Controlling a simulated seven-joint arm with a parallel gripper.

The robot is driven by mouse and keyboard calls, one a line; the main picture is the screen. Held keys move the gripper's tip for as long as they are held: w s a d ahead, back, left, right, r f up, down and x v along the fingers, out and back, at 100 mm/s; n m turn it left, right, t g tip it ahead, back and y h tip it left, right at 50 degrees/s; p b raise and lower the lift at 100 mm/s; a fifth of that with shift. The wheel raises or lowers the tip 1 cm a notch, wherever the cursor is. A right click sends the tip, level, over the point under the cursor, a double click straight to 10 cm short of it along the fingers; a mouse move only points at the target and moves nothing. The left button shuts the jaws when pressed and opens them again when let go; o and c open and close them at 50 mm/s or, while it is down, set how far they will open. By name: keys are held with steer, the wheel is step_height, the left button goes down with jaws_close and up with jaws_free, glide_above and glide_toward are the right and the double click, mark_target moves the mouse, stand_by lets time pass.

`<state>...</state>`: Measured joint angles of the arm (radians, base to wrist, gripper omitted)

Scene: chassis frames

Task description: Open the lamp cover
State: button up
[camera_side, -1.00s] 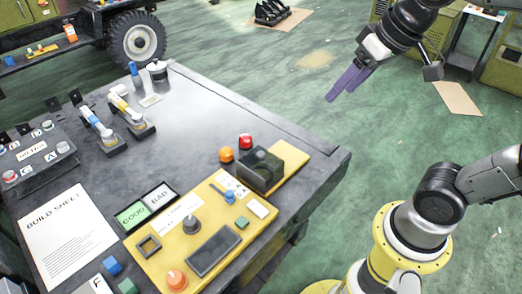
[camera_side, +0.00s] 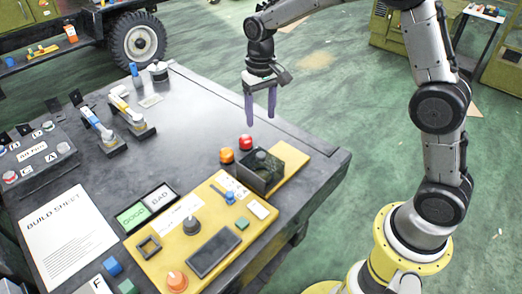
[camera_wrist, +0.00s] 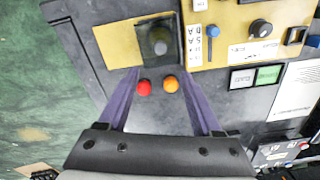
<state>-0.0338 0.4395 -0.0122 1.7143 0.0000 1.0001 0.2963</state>
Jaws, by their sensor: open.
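A dark, see-through box-shaped cover (camera_side: 260,172) sits on the right part of the yellow panel (camera_side: 290,165), near the table's right edge. It also shows at the top of the wrist view (camera_wrist: 158,42), with a dark round knob-like shape at its middle. I cannot tell where its hinge is. My gripper (camera_side: 260,117) has two purple fingers pointing down, apart and empty, in the air above the table's right part. In the wrist view the fingers (camera_wrist: 161,75) reach toward the cover's near side, with a red dome (camera_wrist: 144,86) and an orange dome (camera_wrist: 171,84) between them.
The yellow panel also carries a grey knob (camera_side: 190,226), a blue slider (camera_side: 229,197) and an orange button (camera_side: 175,282). GOOD and BAD plates (camera_side: 147,206) lie left of it. The table's middle (camera_side: 185,140) is clear.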

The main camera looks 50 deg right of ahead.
mark_target(261, 154)
step_height(261, 154, down, 14)
steer(key=shift+r, duration=0.25)
stand_by(0.3)
jaws_close()
stand_by(1.3)
